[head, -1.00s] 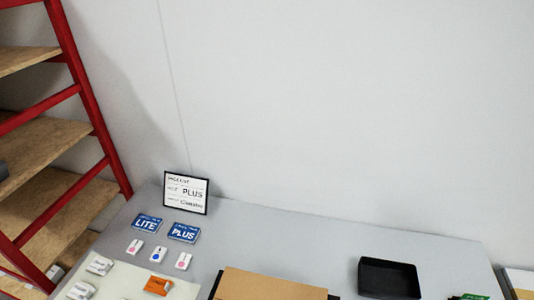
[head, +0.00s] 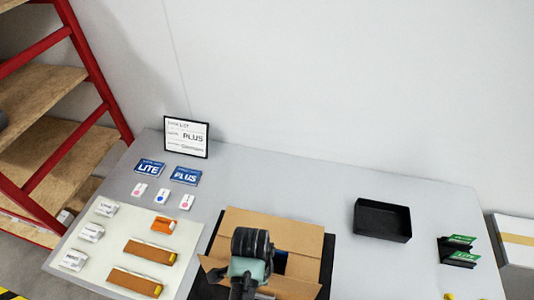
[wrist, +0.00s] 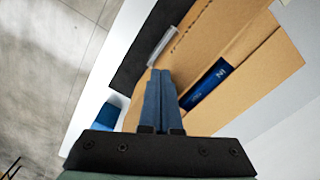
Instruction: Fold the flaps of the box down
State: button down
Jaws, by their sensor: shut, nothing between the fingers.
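The brown cardboard box (head: 300,236) stands on a black mat (head: 206,262) at the table's front middle. In the wrist view the box (wrist: 235,35) has a gap between cardboard panels, where a dark blue item with white lettering (wrist: 207,84) shows inside. My gripper (wrist: 160,72) is shut and empty, its blue-grey fingers over the box's edge area. I cannot tell whether they touch the cardboard.
A pale mat (head: 110,243) at the left holds orange and white items. Blue LITE and PLUS cards and a framed sign (head: 186,137) stand behind. The table's back middle is clear.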

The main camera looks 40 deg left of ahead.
jog(key=w+a+f+b, duration=0.4)
jog(key=w+b, duration=0.3)
jog(key=shift+w+a+f+b, duration=0.3)
jog(key=shift+w+a, duration=0.1)
dwell(0.6)
jog(key=shift+f, duration=0.3)
dwell(0.8)
jog(key=shift+r, duration=0.1)
notch_tip(320, 180, up, 7)
jog(key=p, duration=0.7)
jog(key=shift+r, duration=0.15)
